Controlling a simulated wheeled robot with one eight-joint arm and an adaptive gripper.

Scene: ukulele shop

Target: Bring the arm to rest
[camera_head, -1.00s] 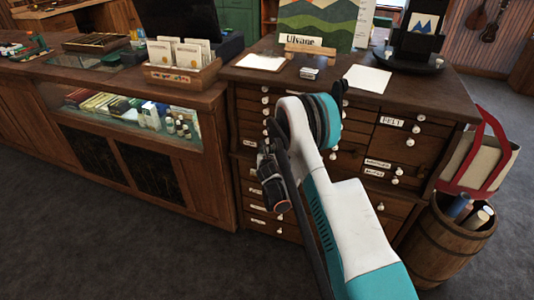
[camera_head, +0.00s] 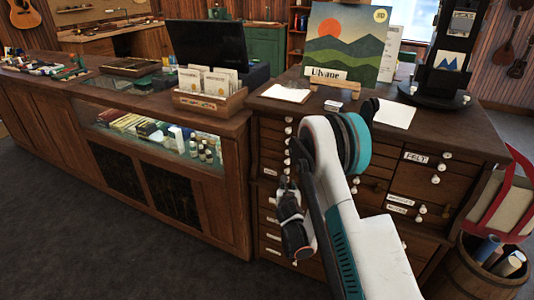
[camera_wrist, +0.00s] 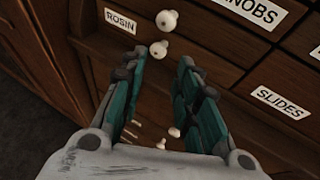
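My gripper is in the wrist view (camera_wrist: 157,95), with its two teal-padded fingers spread apart and nothing between them. It points at the front of a wooden drawer cabinet (camera_wrist: 245,55), whose white knobs (camera_wrist: 167,20) and drawer labels show beyond the fingertips. In the head view my white and teal arm crosses in front of the same cabinet (camera_head: 400,165).
A glass-fronted counter (camera_head: 150,135) stands left of the cabinet. On top are a card box (camera_head: 210,100), a landscape picture (camera_head: 345,45) and a black stand (camera_head: 450,50). A barrel (camera_head: 465,275) with rolls and a red-handled bag (camera_head: 505,200) stand at right. Grey floor (camera_head: 60,220) is free at lower left.

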